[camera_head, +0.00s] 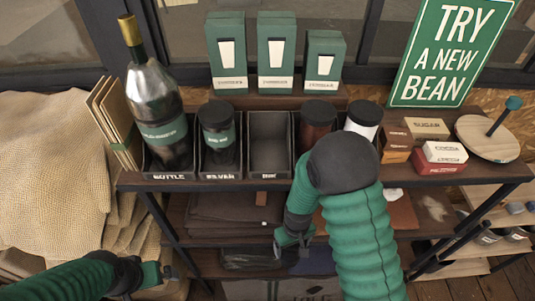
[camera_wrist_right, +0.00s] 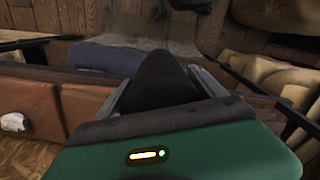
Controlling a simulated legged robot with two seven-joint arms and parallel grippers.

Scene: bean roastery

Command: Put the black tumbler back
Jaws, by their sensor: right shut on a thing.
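My right gripper (camera_head: 291,243) is low in front of the shelf, below the top board. In the right wrist view the same gripper (camera_wrist_right: 165,85) is shut on a dark, tapered thing, which looks like the black tumbler (camera_wrist_right: 163,72). In the head view I cannot make out the held tumbler. An empty dark bin (camera_head: 269,146) stands on the top shelf, between the bin with a dark green-labelled jar (camera_head: 218,140) and a brown jar (camera_head: 317,120). My left gripper (camera_head: 150,276) is at the lower left, and its opening is unclear.
A silver bottle (camera_head: 158,112) stands in the leftmost bin. A white jar with a dark lid (camera_head: 363,117) is partly behind my right arm. Small boxes (camera_head: 444,152) and a round wooden stand (camera_head: 487,138) are at the right. Green boxes (camera_head: 276,55) and a sign (camera_head: 450,52) stand behind.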

